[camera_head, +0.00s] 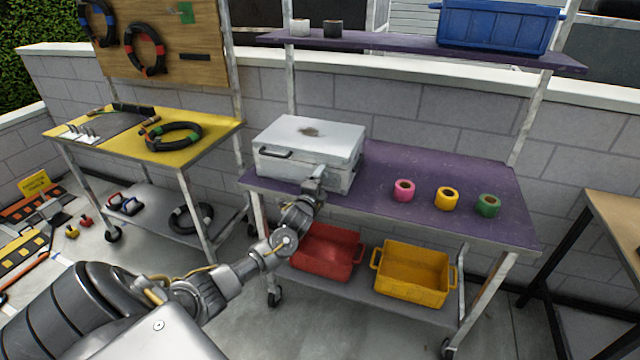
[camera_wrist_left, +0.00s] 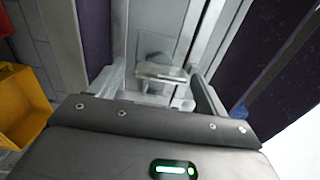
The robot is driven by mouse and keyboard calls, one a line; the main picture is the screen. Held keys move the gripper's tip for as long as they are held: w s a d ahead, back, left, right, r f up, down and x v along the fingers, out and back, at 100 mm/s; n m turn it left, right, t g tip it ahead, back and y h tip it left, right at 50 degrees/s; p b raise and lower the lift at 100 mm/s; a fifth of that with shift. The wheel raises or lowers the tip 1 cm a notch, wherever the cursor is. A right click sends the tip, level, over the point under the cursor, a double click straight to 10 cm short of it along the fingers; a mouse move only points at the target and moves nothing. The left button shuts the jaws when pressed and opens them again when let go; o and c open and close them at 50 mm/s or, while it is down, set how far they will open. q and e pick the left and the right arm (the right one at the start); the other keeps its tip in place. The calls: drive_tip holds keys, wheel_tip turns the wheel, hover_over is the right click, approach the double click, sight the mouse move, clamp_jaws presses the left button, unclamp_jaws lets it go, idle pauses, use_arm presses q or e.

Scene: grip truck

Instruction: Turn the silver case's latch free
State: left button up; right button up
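The silver case (camera_head: 335,140) sits closed on the purple table (camera_head: 455,175), with a dark handle (camera_head: 275,152) on its front. My left gripper (camera_head: 314,178) is at the right part of the case's front, covering that spot in the head view. In the left wrist view, the metal latch (camera_wrist_left: 160,72) shows on the case front (camera_wrist_left: 158,22). My left gripper (camera_wrist_left: 162,88) has its two fingers apart, one on each side of the latch. I cannot tell whether either finger touches it. My right gripper is in neither view.
Pink (camera_head: 403,190), yellow (camera_head: 446,199) and green (camera_head: 488,206) tape rolls stand right of the case. Red (camera_head: 326,250) and yellow (camera_head: 412,273) bins are on the shelf below. A purple upper shelf (camera_head: 400,47) holds a blue crate (camera_head: 498,25). A yellow table (camera_head: 190,150) stands left.

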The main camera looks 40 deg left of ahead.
use_arm(q)
drive_tip(key=b+v, duration=0.1)
drive_tip(key=v, duration=1)
drive_tip(key=shift+w, duration=0.1)
idle(0.4)
